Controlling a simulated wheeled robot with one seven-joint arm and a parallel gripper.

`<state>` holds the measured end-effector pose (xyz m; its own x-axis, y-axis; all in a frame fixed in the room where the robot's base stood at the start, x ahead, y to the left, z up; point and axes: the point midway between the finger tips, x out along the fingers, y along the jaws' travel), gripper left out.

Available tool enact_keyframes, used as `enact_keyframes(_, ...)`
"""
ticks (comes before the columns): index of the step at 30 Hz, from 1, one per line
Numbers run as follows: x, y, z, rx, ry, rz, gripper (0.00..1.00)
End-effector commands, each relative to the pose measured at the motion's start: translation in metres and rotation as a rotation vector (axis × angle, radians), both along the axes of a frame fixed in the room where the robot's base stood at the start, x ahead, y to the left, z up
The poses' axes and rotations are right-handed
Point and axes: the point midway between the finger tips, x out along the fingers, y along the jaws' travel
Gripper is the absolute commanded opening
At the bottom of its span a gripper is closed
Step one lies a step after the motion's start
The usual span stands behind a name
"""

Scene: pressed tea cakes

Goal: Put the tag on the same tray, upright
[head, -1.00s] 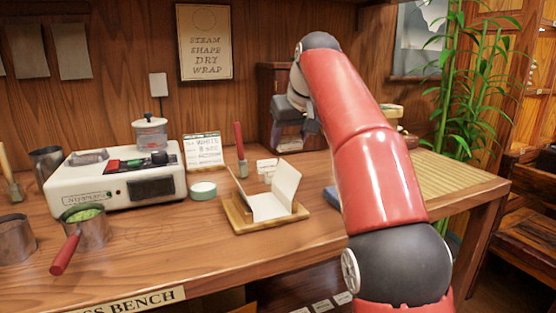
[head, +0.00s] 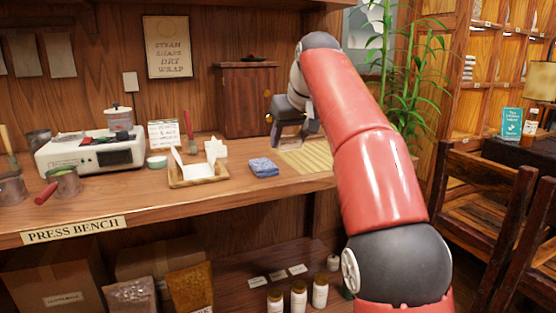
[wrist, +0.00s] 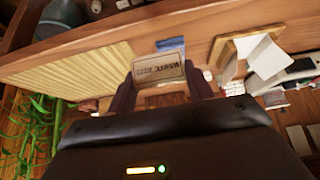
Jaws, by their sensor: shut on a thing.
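My gripper (wrist: 160,84) is shut on a small cream tag (wrist: 158,68) with dark lettering, held by its two sides between the fingers. The lettering looks inverted in the wrist view. In the head view my gripper (head: 288,131) hangs above the bench near the slatted straw-coloured mat (head: 308,157), and I cannot make out the tag there. A wooden tray (head: 204,181) with folded white paper (head: 195,169) stands left of my gripper; it also shows at the right of the wrist view (wrist: 226,50). Which tray the task means is not clear.
A folded blue cloth (head: 263,167) lies between tray and mat. A small white card (head: 216,149) stands behind the tray. A white machine (head: 90,156), a lettered card (head: 163,134) and a red-handled tool (head: 189,124) are further left. A plant (head: 405,90) and chairs (head: 470,180) are right.

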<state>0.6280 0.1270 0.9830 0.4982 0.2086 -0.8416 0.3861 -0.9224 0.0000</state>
Motion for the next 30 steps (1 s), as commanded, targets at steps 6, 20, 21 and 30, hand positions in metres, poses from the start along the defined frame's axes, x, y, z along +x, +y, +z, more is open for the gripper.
enact_keyframes(6,-0.002,-0.003,-0.01,0.001,0.002,-0.008,0.31)
enact_keyframes(20,-0.012,-0.014,-0.052,0.0,0.003,-0.043,0.31)
enact_keyframes(21,-0.013,-0.016,-0.058,-0.001,0.003,-0.047,0.31)
enact_keyframes(30,-0.034,-0.043,-0.161,-0.002,0.006,-0.13,0.31)
